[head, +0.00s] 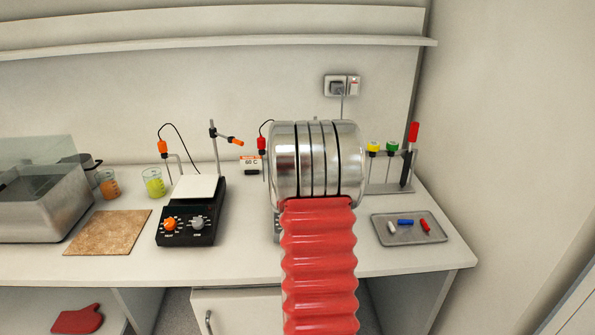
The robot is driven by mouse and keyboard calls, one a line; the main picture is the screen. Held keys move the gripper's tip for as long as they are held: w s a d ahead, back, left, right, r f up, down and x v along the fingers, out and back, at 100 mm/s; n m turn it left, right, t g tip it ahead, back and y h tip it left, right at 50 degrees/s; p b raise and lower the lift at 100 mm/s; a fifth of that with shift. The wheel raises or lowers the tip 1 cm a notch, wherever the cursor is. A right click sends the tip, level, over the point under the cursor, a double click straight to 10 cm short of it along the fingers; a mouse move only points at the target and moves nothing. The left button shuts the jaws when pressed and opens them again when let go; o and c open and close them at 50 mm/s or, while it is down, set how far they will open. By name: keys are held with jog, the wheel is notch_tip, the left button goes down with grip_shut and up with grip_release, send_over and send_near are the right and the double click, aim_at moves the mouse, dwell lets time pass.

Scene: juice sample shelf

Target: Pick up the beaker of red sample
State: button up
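No beaker with clearly red contents shows in the head view. A small beaker with orange-brown liquid (109,187) stands on the bench at the left, beside the steel bath. My gripper's fingers do not show.
A steel bath (38,214) with a clear lid stands at the left, near a cork mat (107,232). A black hot plate (190,212) stands left of centre. A tray (410,239) with small coloured items and a rack (388,187) stand at the right.

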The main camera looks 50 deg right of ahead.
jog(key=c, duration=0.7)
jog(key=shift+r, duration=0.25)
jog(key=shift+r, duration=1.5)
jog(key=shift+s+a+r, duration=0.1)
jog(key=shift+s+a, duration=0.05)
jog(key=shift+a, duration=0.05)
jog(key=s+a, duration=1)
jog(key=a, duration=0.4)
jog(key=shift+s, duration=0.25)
